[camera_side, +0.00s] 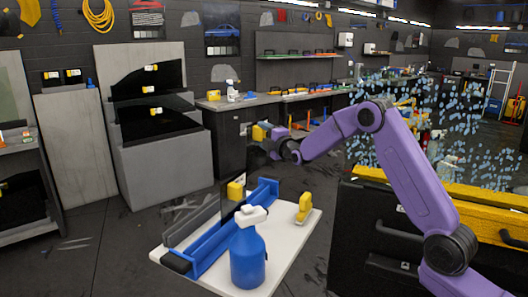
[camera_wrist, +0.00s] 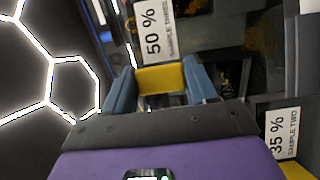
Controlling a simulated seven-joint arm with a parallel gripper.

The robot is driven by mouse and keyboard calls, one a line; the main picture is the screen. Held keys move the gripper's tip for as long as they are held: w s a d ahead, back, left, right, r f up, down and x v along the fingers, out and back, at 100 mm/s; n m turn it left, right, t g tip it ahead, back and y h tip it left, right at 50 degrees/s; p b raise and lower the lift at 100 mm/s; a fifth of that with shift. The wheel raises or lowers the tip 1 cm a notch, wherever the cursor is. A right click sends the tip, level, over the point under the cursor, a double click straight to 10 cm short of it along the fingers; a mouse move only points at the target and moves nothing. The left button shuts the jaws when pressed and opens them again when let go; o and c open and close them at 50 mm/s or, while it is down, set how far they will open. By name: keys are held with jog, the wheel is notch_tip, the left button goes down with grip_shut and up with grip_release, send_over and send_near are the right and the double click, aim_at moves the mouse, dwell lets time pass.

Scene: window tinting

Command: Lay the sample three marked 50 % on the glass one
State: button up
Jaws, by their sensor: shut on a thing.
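My gripper (camera_side: 268,134) is raised above and beyond the white table, at the end of the purple arm. In the wrist view its blue fingers (camera_wrist: 161,80) are closed on the yellow grip (camera_wrist: 160,78) of sample three. A white label reading "50 % SAMPLE THREE" (camera_wrist: 153,32) shows just beyond that grip. The sheet itself is hard to make out. Another label, "35 % SAMPLE TWO" (camera_wrist: 284,132), shows at the right. Dark panes (camera_side: 150,122) with small labels lean on a grey stand at the left. I cannot tell which glass is one.
A black and yellow cabinet (camera_side: 380,225) stands at the right. Open floor lies between table and stand.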

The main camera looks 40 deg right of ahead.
notch_tip(320, 180, up, 13)
jog(key=shift+r, duration=0.2)
dwell(0.4)
send_near(256, 167)
jog(key=shift+w+d, duration=0.1)
jog(key=shift+w, duration=2)
dwell(2.3)
jog(key=o, duration=1.4)
